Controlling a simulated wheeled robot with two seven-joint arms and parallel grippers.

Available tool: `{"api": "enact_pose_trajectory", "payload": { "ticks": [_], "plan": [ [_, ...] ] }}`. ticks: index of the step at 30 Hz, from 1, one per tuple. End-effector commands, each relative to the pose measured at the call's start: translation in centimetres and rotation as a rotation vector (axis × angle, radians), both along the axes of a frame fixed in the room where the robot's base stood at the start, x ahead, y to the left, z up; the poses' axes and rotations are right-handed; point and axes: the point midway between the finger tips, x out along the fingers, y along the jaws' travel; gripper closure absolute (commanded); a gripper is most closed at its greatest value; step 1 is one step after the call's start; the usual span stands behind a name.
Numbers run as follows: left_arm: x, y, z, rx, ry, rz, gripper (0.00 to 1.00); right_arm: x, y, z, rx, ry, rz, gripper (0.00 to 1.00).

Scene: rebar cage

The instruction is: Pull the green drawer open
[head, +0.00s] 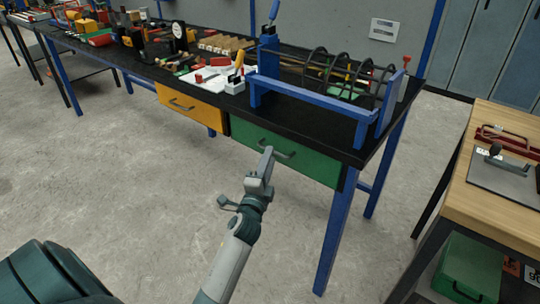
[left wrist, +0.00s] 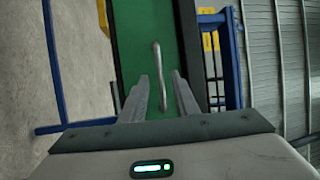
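The green drawer (head: 312,163) sits under the right end of the black workbench, and its front looks flush below the tabletop. Its grey bar handle (head: 283,153) is on the front. My left gripper (head: 266,160) is right at the handle and overlaps it in the head view. In the left wrist view the green drawer front (left wrist: 132,45) fills the middle, and the handle (left wrist: 157,65) appears between the two fingers (left wrist: 160,88). The fingers are apart, with a gap on each side of the handle. My right gripper is not in view.
A yellow drawer (head: 190,106) is left of the green one. A blue frame with a rebar cage (head: 335,75) stands on the black workbench (head: 300,120). A blue leg (head: 335,235) is right of the drawer. A wooden table (head: 490,195) stands at right. The floor before the drawer is clear.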

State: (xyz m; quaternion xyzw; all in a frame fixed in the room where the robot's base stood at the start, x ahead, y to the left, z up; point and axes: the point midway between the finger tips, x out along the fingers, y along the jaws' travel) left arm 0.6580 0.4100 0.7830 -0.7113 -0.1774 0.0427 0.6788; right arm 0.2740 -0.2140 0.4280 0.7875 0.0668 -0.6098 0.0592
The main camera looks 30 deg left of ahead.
Motion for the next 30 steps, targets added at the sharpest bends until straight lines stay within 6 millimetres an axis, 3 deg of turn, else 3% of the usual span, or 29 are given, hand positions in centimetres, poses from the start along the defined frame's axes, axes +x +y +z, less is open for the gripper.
{"api": "enact_pose_trajectory", "payload": {
  "ticks": [6,16,20,30],
  "plan": [
    [1.5,0.5,0.3,0.0,0.0,0.0,0.72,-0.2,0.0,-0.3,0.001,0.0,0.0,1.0],
    [1.7,0.6,0.3,0.0,0.0,0.0,0.72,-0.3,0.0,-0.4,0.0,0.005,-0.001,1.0],
    [1.6,0.6,0.3,0.0,0.0,0.0,1.0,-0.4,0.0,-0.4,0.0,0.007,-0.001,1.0],
    [1.6,0.6,0.3,0.0,0.001,0.001,1.0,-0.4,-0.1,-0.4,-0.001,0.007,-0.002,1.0]
  ]
}}
